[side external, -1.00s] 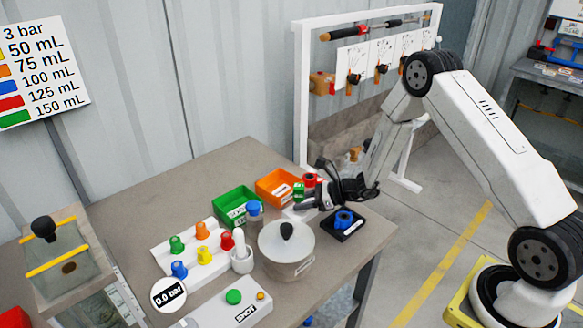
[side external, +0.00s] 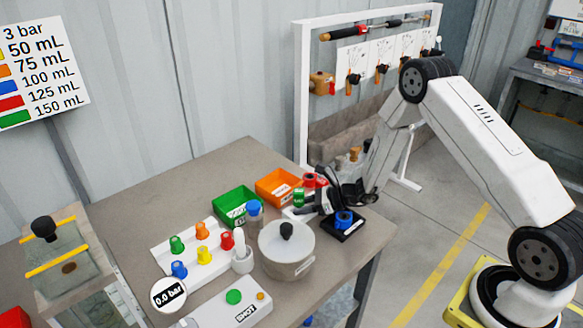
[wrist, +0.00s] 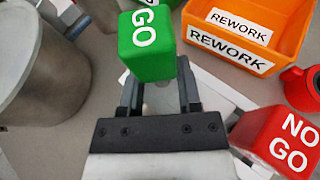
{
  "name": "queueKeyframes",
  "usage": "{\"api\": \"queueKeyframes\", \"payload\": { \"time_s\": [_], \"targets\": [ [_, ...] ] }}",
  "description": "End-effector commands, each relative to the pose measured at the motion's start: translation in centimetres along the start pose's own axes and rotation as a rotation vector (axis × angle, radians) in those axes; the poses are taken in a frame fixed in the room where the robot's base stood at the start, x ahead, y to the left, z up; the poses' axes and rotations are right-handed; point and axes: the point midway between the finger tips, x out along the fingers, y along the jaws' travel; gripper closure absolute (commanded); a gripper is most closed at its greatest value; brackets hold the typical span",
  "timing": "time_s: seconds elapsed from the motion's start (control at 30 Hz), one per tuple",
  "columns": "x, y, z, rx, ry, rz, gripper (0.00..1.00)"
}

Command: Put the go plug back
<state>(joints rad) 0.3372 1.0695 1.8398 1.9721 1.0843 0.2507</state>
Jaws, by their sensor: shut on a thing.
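The go plug is a green block lettered GO; in the wrist view the green block (wrist: 147,45) is at my fingertips. My gripper (wrist: 159,88) is shut on it. In the side view the green plug (side external: 299,196) shows at the left of my gripper (side external: 310,203), near the table's right edge. The red NO GO plug (wrist: 275,138) is at lower right in the wrist view, apart from my fingers. A white holder (wrist: 212,90) lies partly hidden under my gripper. I cannot tell whether the go plug touches it.
The orange REWORK bin (wrist: 245,35) and green bin (side external: 235,204) stand behind. A grey lidded pot (side external: 286,252) is at front left of my gripper. A black tray with a blue part (side external: 344,219) is close on the right. Several coloured knobs stand on a white rack (side external: 180,262).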

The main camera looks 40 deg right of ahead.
Motion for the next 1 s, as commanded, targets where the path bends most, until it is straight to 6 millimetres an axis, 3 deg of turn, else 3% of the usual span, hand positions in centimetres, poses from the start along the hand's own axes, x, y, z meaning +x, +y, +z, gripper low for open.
{"api": "queueKeyframes", "payload": {
  "time_s": [0.07,0.1,0.2,0.57,0.8,1.0],
  "targets": [
    [0.0,0.0,0.0,-0.001,-0.001,-0.001,1.00],
    [0.0,0.0,0.0,0.000,0.000,0.000,0.47],
    [0.0,0.0,0.0,0.000,0.000,-0.001,0.22],
    [-0.1,0.0,0.2,0.000,0.000,-0.001,0.22],
    [-0.5,0.0,1.3,-0.002,-0.001,-0.001,0.22],
    [-3.6,-0.1,1.2,0.001,0.000,-0.004,0.22]
  ]
}}
